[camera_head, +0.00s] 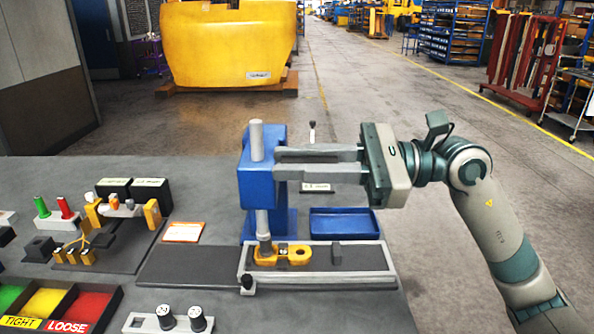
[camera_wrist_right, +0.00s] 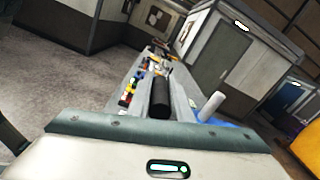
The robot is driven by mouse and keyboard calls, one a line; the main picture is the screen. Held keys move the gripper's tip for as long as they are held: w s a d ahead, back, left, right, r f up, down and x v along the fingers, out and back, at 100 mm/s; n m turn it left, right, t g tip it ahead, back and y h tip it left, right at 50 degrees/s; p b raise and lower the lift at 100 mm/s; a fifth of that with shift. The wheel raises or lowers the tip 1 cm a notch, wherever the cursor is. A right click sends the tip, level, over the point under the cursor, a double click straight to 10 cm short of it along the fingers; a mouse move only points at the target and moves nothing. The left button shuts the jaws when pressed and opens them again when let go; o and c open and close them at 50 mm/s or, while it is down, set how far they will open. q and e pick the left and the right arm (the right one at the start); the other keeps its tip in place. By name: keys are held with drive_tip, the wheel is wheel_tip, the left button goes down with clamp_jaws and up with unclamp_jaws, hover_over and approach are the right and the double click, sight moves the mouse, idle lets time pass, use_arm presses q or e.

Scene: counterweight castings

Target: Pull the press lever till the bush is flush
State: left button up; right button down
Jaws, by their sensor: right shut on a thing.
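The blue press (camera_head: 262,188) stands at the middle of the table with a grey ram (camera_head: 264,222) through its head. The ram's lower end is down at the left end of a yellow casting (camera_head: 295,255) in the fixture. The bush is hidden or too small there to tell how far it is in. My right gripper (camera_head: 277,163) reaches in from the right, its fingers beside the press head and shut on the press lever, mostly hidden by the fingers. A black cylinder (camera_wrist_right: 160,97), apparently the lever's grip, shows in the right wrist view. My left gripper is not in view.
A blue tray (camera_head: 344,224) lies right of the press, behind the fixture rail (camera_head: 372,260). A rack of coloured parts (camera_head: 110,225) and sorting bins (camera_head: 55,303) stand on the left. The table's front right is clear.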

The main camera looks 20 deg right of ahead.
drive_tip(key=shift+s+f+b, duration=0.1)
drive_tip(key=shift+f+b, duration=0.2)
drive_tip(key=shift+f, duration=0.2)
drive_tip(key=shift+s+a+f+n+b, duration=0.2)
drive_tip(key=shift+f+n+b, duration=0.15)
drive_tip(key=shift+b, duration=0.15)
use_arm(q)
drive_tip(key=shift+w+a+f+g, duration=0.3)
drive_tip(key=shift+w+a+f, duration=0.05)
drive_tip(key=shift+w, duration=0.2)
use_arm(e)
drive_tip(key=shift+f, duration=0.15)
drive_tip(key=shift+s+f, duration=0.1)
drive_tip(key=c, duration=1.6)
unclamp_jaws()
drive_tip(key=shift+s, duration=0.1)
drive_tip(key=shift+c, duration=0.2)
drive_tip(key=shift+s, duration=0.2)
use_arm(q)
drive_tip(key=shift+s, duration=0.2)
use_arm(e)
drive_tip(key=shift+w, duration=0.15)
